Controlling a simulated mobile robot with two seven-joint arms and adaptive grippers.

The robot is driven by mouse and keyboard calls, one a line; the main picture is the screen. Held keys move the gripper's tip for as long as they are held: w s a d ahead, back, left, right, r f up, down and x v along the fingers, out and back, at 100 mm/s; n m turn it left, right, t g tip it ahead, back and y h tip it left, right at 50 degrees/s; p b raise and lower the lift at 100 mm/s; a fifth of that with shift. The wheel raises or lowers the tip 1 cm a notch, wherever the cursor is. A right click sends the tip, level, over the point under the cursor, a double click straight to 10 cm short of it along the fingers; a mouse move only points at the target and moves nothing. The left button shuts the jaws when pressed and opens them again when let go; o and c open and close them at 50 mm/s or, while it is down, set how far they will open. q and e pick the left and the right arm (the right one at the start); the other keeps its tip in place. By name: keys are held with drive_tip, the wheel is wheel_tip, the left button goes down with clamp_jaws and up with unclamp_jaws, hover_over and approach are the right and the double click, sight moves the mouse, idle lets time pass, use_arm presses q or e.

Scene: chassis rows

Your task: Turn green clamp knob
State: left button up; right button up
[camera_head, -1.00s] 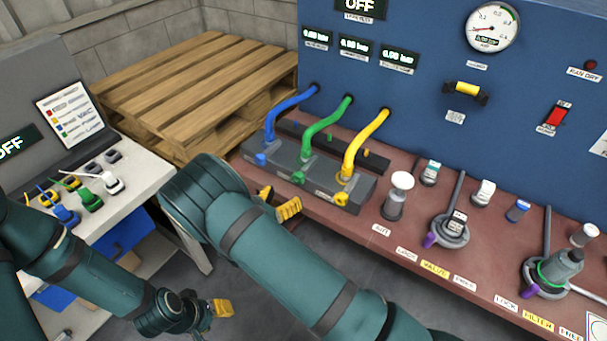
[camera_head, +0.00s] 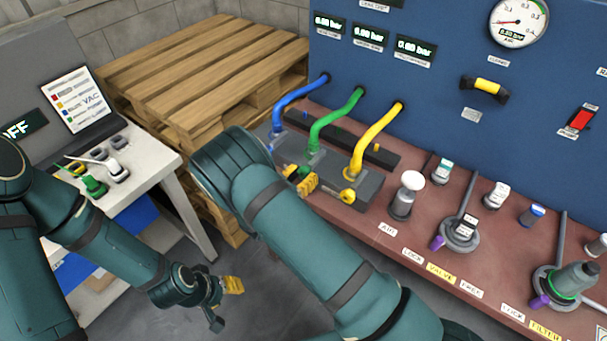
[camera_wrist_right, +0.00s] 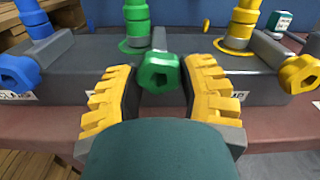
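The green clamp knob (camera_wrist_right: 160,73) sits on the front of the grey clamp block (camera_wrist_right: 85,65), below the green hose (camera_head: 336,119). In the right wrist view my right gripper (camera_wrist_right: 160,90) is open, with one yellow ridged finger on each side of the green knob. I see gaps between the fingers and the knob. In the head view my right gripper (camera_head: 299,179) is at the block's front, and the green knob is mostly hidden behind it. My left gripper (camera_head: 232,286) hangs low over the floor, away from the block; its opening cannot be made out.
A blue knob (camera_wrist_right: 18,73) and a yellow knob (camera_wrist_right: 299,73) flank the green one on the same block. An air plunger (camera_head: 404,196) stands to the right on the red bench (camera_head: 385,215). A wooden pallet stack (camera_head: 190,70) is behind left.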

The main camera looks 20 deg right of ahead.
drive_tip(key=shift+c, duration=1.2)
drive_tip(key=shift+m+b, duration=0.4)
drive_tip(key=shift+m, duration=0.4)
drive_tip(key=shift+w, duration=0.1)
drive_tip(key=o, duration=1.2)
